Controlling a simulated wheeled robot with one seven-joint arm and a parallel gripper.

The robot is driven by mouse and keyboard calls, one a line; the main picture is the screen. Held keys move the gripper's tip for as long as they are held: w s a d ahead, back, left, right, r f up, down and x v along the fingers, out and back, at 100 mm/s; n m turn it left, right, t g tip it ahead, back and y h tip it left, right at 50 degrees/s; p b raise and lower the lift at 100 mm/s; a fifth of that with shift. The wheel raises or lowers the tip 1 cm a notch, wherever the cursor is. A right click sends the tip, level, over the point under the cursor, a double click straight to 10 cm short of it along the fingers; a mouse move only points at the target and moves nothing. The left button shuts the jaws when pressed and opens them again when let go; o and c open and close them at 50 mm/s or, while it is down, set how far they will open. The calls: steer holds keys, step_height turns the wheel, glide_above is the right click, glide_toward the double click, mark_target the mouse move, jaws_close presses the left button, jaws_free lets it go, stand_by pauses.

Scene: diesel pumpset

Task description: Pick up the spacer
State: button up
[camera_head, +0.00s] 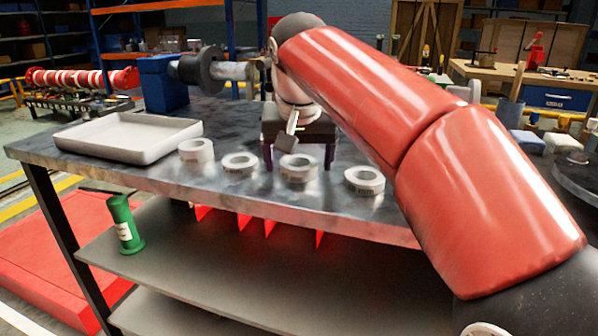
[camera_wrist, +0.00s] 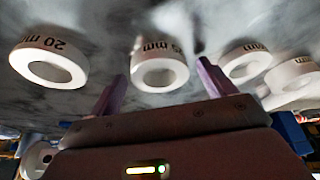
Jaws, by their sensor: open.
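Several pale grey ring spacers stand in a row on the dark metal bench top. In the head view they are the far-left spacer (camera_head: 196,156), the second spacer (camera_head: 239,170), the third spacer (camera_head: 299,175) and the right spacer (camera_head: 364,187). My gripper (camera_head: 298,164) is open, its purple fingers pointing down behind the third spacer. In the wrist view, my gripper (camera_wrist: 161,72) has the middle spacer (camera_wrist: 157,50) between its fingertips in the picture; contact cannot be told. The left spacer there (camera_wrist: 30,57) reads "20 mm"; the other numbers are unclear.
A white empty tray (camera_head: 130,150) lies at the bench's left. A blue vise (camera_head: 163,85) with a grey shaft part stands behind it. A green bottle-shaped object (camera_head: 124,225) stands on the shelf below. The bench (camera_head: 90,167) has bare room in front of the tray.

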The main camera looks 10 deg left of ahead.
steer(key=shift+c, duration=0.2)
steer(key=shift+r, duration=0.1)
steer(key=c, duration=1.1)
